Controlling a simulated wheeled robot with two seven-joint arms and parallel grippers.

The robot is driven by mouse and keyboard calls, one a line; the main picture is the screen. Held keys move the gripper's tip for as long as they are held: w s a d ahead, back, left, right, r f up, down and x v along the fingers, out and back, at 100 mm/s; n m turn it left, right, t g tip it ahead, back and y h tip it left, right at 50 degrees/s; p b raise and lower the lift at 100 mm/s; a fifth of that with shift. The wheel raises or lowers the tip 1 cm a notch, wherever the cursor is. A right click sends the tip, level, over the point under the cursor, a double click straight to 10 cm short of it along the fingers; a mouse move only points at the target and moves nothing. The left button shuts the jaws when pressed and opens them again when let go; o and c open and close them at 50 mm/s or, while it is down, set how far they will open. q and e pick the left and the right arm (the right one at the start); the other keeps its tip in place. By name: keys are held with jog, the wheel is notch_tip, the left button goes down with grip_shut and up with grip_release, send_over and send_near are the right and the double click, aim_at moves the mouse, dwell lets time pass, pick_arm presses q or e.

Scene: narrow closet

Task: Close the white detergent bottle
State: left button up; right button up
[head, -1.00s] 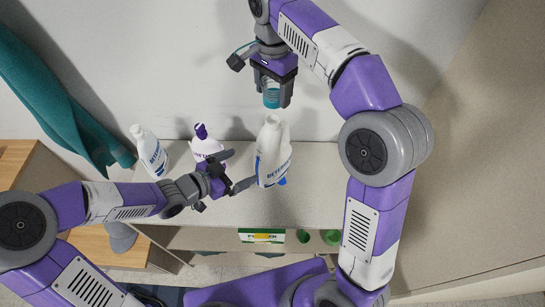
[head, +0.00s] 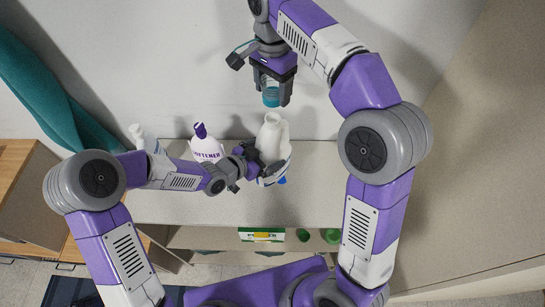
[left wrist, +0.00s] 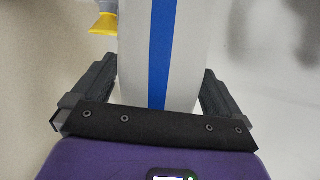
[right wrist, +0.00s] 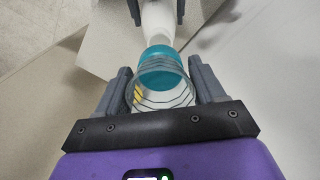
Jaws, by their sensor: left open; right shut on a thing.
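The white detergent bottle (head: 271,138) stands upright on the light counter, its top uncapped. It has a blue stripe, seen close up in the left wrist view (left wrist: 165,50). My left gripper (head: 264,166) is open around it, one finger on each side; whether they touch is unclear. My right gripper (head: 271,102) is shut on a teal and clear cap (head: 271,92), held above and apart from the bottle. The cap (right wrist: 162,75) also shows between the fingers in the right wrist view, with the bottle's white neck (right wrist: 158,20) beyond it.
A softener bottle (head: 207,148) with a purple cap stands left of the detergent bottle. Another white bottle (head: 138,133) is partly hidden by my left arm. A green and white box (head: 250,236) and green round items (head: 331,236) are on a lower shelf. The counter (head: 318,195) is clear at right.

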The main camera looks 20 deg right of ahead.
pick_arm(q)
jog(key=shift+c, duration=0.2)
jog(key=c, duration=1.3)
jog(key=shift+o, duration=0.2)
pick_arm(e)
jog(key=shift+f, duration=2.5)
jog(key=shift+f, duration=0.1)
jog(key=shift+f, duration=0.8)
jog(key=shift+f, duration=0.55)
